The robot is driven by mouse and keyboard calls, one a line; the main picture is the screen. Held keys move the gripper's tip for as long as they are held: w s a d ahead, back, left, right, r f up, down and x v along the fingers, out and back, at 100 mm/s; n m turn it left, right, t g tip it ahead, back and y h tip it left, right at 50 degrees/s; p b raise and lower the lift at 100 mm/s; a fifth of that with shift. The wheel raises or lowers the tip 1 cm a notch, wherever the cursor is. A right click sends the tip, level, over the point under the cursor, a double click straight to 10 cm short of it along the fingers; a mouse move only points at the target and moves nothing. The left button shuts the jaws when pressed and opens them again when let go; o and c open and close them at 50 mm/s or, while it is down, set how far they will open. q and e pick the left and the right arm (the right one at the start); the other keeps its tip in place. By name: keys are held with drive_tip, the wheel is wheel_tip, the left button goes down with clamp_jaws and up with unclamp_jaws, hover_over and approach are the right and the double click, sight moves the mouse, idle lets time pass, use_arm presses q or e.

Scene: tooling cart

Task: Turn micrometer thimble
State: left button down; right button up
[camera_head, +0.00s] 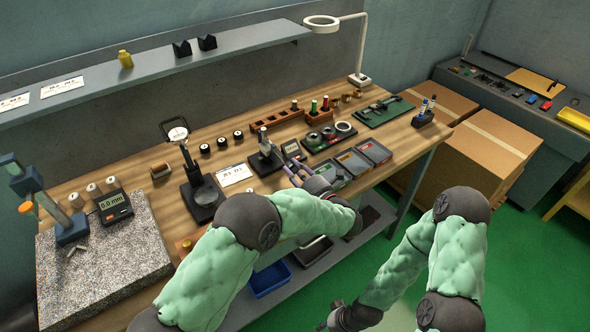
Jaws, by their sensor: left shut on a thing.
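The micrometer (264,143) stands upright in a small holder with a dark base on the wooden bench, in the middle of the head view. My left gripper (289,168) reaches in from the front, just right of the micrometer. It is shut on the micrometer's thimble end, which is small and mostly hidden by the fingers. My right gripper (338,318) hangs low over the green floor at the bottom edge, well away from the bench. Its fingers are too unclear to tell open from shut.
A dial gauge stand (203,193) and a white card (234,175) are left of the micrometer. Grey trays (375,151) lie close on the right. A granite plate (100,262) fills the left end. A ring lamp (321,24) overhangs the back. Cardboard boxes (487,150) stand right.

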use_arm(q)
drive_tip(key=shift+a+r+n, duration=0.1)
drive_tip(key=shift+r+n, duration=0.1)
drive_tip(key=shift+n, duration=0.2)
drive_tip(key=n, duration=0.3)
drive_tip(key=shift+n+b, duration=0.35)
drive_tip(key=shift+n, duration=0.05)
drive_tip(key=n+b, duration=0.1)
drive_tip(key=n, duration=0.2)
drive_tip(key=shift+f+n, duration=0.15)
drive_tip(key=shift+n, duration=0.25)
drive_tip(key=n+b, duration=0.2)
drive_tip(key=n, duration=0.2)
drive_tip(key=shift+f+b, duration=0.15)
drive_tip(key=shift+b, duration=0.15)
drive_tip(key=shift+f+n+b, duration=0.15)
drive_tip(key=shift+n+b, duration=1.1)
drive_tip(key=shift+n, duration=0.85)
drive_tip(key=shift+f, duration=0.1)
